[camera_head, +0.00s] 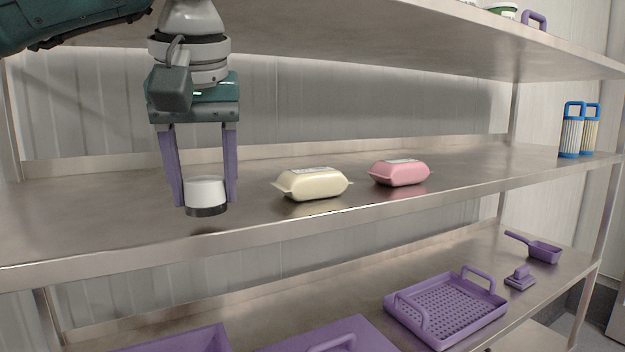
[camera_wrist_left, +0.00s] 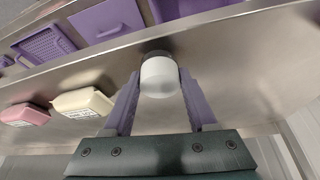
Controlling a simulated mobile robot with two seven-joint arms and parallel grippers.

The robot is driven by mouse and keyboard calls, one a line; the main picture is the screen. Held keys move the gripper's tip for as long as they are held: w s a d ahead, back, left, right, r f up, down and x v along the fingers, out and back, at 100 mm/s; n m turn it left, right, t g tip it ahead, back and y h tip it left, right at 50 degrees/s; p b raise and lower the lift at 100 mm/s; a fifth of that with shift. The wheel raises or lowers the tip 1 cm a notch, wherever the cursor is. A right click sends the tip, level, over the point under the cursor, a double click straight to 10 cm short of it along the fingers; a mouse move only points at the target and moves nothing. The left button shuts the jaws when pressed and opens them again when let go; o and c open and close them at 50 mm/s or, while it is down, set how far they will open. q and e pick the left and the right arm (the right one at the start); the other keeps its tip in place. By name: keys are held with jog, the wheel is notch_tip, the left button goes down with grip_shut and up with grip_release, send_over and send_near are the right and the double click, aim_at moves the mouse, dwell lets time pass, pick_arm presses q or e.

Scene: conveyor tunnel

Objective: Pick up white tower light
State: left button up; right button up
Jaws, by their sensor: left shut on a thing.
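The white tower light (camera_head: 206,192) is a short white cylinder with a dark base, between the purple fingers of my left gripper (camera_head: 207,196). The left gripper points down from above and is shut on its sides. The light is upright at the middle shelf, near its front edge; I cannot tell whether its base touches the shelf. In the left wrist view the white light (camera_wrist_left: 159,77) sits between the two fingertips (camera_wrist_left: 158,82), dark base away from the camera. My right gripper is not in view.
On the middle shelf (camera_head: 100,215), a cream pack (camera_head: 313,184) and a pink pack (camera_head: 400,173) lie right of the light. Blue-framed filters (camera_head: 572,130) stand at the far right. An upper shelf (camera_head: 400,42) hangs above. Purple trays (camera_head: 446,308) lie on the lower shelf.

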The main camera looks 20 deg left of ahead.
aim_at(201, 203)
pick_arm(q)
jog(key=s+d, duration=0.2)
jog(key=s+d+b, duration=0.1)
jog(key=s+d, duration=0.1)
jog(key=s, duration=0.1)
jog(key=shift+s+d+f, duration=0.2)
jog(key=shift+s, duration=0.05)
jog(key=s+d+p, duration=0.2)
jog(key=s+d, duration=0.3)
jog(key=s, duration=0.2)
jog(key=shift+d+r, duration=0.15)
jog(key=shift+d, duration=0.1)
jog(key=o, duration=0.8)
grip_shut()
